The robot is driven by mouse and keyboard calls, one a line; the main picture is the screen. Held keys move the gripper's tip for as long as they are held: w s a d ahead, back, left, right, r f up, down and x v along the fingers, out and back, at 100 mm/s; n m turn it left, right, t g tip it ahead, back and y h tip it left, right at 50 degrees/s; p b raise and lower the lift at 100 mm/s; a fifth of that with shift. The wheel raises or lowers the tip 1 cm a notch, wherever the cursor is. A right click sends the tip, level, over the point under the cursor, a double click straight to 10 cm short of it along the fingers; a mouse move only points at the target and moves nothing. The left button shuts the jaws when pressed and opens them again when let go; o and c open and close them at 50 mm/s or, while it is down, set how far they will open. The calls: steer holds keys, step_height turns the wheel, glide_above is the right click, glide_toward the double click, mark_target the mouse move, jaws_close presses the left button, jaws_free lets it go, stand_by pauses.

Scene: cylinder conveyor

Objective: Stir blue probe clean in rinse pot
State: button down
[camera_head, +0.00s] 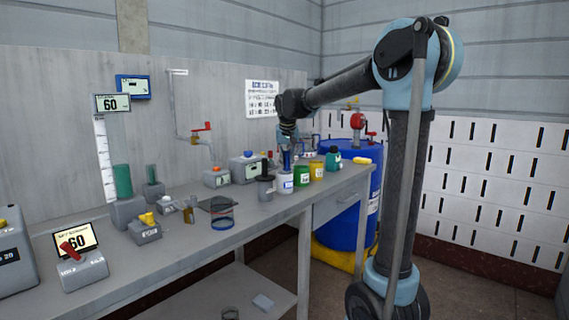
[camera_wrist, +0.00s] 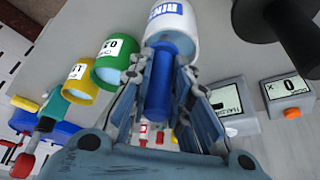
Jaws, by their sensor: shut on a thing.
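My gripper (camera_head: 287,139) is shut on the blue probe (camera_head: 286,160) and points down over the white rinse pot (camera_head: 286,184). In the wrist view, the blue probe (camera_wrist: 160,82) lies between the two fingers of my gripper (camera_wrist: 163,85). The white rinse pot (camera_wrist: 172,28), with its blue label, is at the far end of the probe. The probe's lower end is at the pot's mouth and seems to enter it. How deep it reaches is hidden by the pot wall.
A green pot (camera_head: 302,175), a yellow pot (camera_head: 317,171) and a teal bottle (camera_head: 333,159) stand close to the right of the rinse pot. Small display units (camera_head: 246,168) stand behind. The bench's front edge is near.

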steer(key=shift+w+a, duration=0.15)
steer(key=shift+w, duration=0.8)
steer(key=shift+s, duration=0.95)
steer(key=shift+w, duration=0.95)
steer(key=shift+s, duration=0.9)
steer(key=shift+w, duration=0.9)
steer(key=shift+s+a, duration=0.4)
steer(key=shift+s, duration=0.15)
